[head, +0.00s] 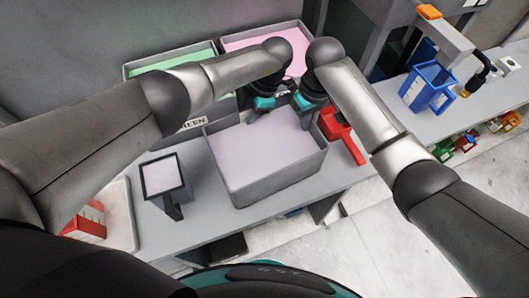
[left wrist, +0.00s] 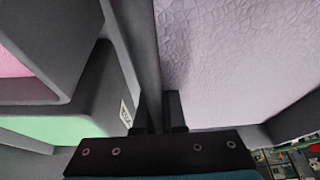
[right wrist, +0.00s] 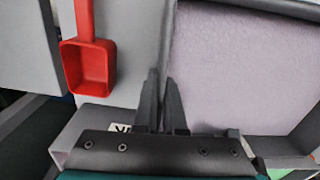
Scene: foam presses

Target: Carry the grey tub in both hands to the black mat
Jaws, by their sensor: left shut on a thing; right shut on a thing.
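The grey tub (head: 227,177), an open box filled with pale lilac foam material, is at the middle of the grey bench in the head view. My left gripper (head: 262,108) and right gripper (head: 307,118) are close together at its far side. In the left wrist view my left fingers (left wrist: 158,118) are shut on the tub wall, with the pale filling to the right. In the right wrist view my right fingers (right wrist: 163,105) are shut on the rim too. I cannot tell whether the tub rests on the bench or is slightly raised. I cannot make out the black mat.
A green-filled bin (head: 127,70) and a pink-filled bin (head: 296,30) stand behind. A red scoop (head: 340,130) lies right of the tub. A small dark-framed square container (head: 162,175) stands left. A blue bin (head: 430,88) is on the right counter.

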